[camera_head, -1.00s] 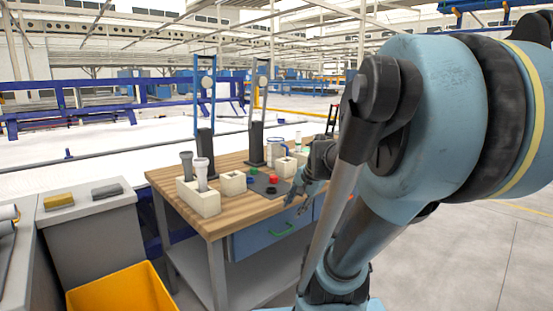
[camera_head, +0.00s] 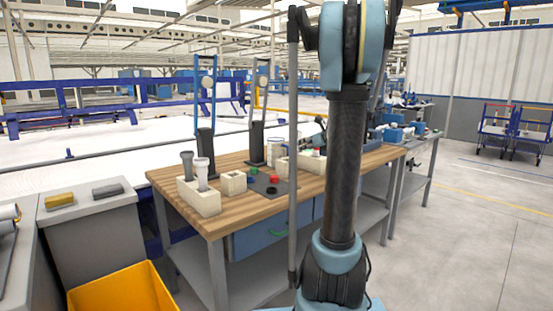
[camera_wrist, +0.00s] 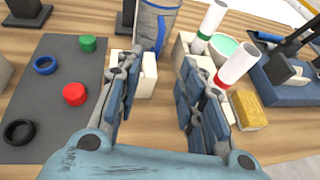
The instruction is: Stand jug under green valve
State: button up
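The jug (camera_wrist: 157,22), pale grey with a blue handle, stands at the top middle of the wrist view. In the head view the jug (camera_head: 274,151) shows small at the back of the bench, partly covered by my arm. My gripper (camera_wrist: 161,66) has its fingers apart, with nothing held between them. The jug is beyond the fingertips. A small green round part (camera_wrist: 88,43) lies on the dark mat (camera_wrist: 62,98), left of my gripper. I cannot tell if it is a valve.
A cream block (camera_wrist: 148,82) stands between the fingers, below the jug. White tubes with green (camera_wrist: 211,22) and red (camera_wrist: 238,64) bands stand at right. Red (camera_wrist: 74,94), blue (camera_wrist: 44,65) and black (camera_wrist: 19,131) parts lie on the mat. Black-based stands (camera_head: 256,143) rise at the bench's back.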

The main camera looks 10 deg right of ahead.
send_near(288, 151)
jog(key=x, duration=0.5)
jog(key=shift+w+d+r, duration=0.1)
jog(key=shift+w+r, duration=0.1)
jog(key=shift+f+x, duration=0.15)
jog(key=shift+x, duration=1.25)
jog(key=shift+f+x, duration=0.15)
jog(key=shift+x, duration=1.25)
jog(key=shift+s, duration=0.15)
grip_shut()
